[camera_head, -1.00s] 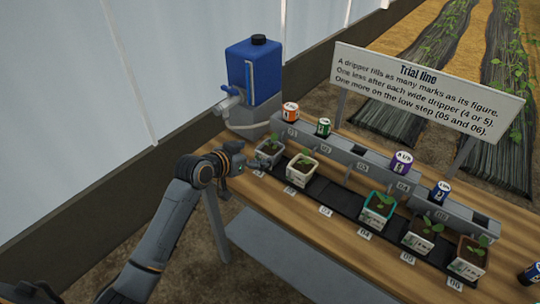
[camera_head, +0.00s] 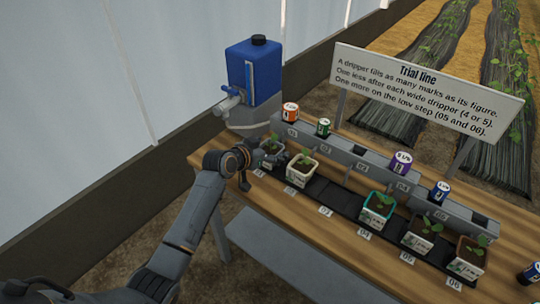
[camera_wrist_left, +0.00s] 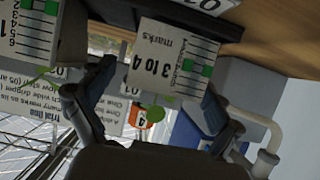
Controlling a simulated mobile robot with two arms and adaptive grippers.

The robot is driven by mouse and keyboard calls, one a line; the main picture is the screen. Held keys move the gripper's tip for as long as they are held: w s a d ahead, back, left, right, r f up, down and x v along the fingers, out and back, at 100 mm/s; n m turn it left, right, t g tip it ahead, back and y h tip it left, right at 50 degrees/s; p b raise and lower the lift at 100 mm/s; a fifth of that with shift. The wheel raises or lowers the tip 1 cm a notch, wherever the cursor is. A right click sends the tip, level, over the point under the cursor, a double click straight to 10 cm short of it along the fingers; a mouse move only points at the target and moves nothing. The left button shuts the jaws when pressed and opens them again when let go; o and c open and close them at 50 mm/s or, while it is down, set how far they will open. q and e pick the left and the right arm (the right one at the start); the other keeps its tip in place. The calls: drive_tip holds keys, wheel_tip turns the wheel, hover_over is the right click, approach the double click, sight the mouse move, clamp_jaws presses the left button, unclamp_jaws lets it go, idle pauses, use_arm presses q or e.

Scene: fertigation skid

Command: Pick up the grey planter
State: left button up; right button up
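The grey planter (camera_head: 274,151) holds a small green seedling and stands at the left end of the planter row, at the 01 place. In the left wrist view its pale label (camera_wrist_left: 172,58) reads "3 to 4 marks" with a green band. My left gripper (camera_head: 268,162) is at the planter's near side and partly covers it. In the left wrist view the gripper's two dark fingers (camera_wrist_left: 158,88) are apart, one on each side of the label, with a visible gap at the left finger. Contact cannot be made out. My right gripper is not in view.
A cream planter (camera_head: 302,170) stands close to the right, and a teal-rimmed planter (camera_head: 378,207) farther along the dark strip. A grey dripper rail (camera_head: 340,157) with coloured cans runs behind. A blue tank (camera_head: 253,75) with a tap stands behind left. The wooden table front (camera_head: 290,212) is clear.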

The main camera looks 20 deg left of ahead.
use_arm(q)
drive_tip(key=c, duration=1.2)
